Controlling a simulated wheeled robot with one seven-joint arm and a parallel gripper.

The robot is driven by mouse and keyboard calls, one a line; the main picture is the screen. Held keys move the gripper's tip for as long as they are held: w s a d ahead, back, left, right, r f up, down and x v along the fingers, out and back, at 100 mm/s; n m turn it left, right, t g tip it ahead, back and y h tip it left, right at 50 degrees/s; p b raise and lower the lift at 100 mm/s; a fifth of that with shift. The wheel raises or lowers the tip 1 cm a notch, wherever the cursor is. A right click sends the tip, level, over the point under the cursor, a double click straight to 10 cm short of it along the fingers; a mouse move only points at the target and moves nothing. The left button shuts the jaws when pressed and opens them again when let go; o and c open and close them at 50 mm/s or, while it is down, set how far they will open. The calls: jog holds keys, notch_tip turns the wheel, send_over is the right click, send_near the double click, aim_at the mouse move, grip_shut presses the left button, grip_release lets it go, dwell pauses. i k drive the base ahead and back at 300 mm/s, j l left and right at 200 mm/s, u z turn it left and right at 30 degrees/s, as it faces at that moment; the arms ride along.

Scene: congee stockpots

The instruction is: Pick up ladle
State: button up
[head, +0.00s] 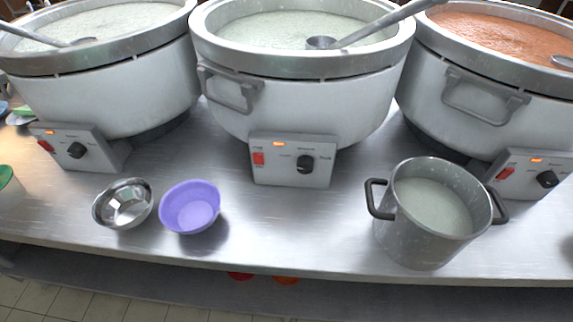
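A metal ladle (376,24) rests in the middle stockpot (228,62). Its bowl lies on the pale congee (280,27) near the pot's front right, and its handle runs up to the right over the rim. A second ladle (40,37) lies in the left stockpot (60,64), its handle pointing left. In the right stockpot (430,40), the edge of another metal ladle bowl (562,62) shows at the picture's right edge, over orange congee (500,32). My gripper is not in view.
A steel bowl (124,204), a purple bowl (190,207) and a small two-handled pot (430,212) of pale liquid stand on the steel counter (290,225) in front of the stockpots. Control boxes (292,160) jut forward beneath them. Free counter lies between the purple bowl and small pot.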

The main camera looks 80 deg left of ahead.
aim_at(321, 43)
jog(key=u, duration=2.2)
jog(key=i+j+u, duration=0.2)
jog(key=u, duration=0.2)
jog(key=i+j+u, duration=0.2)
jog(key=u, duration=0.2)
jog(key=j, duration=0.1)
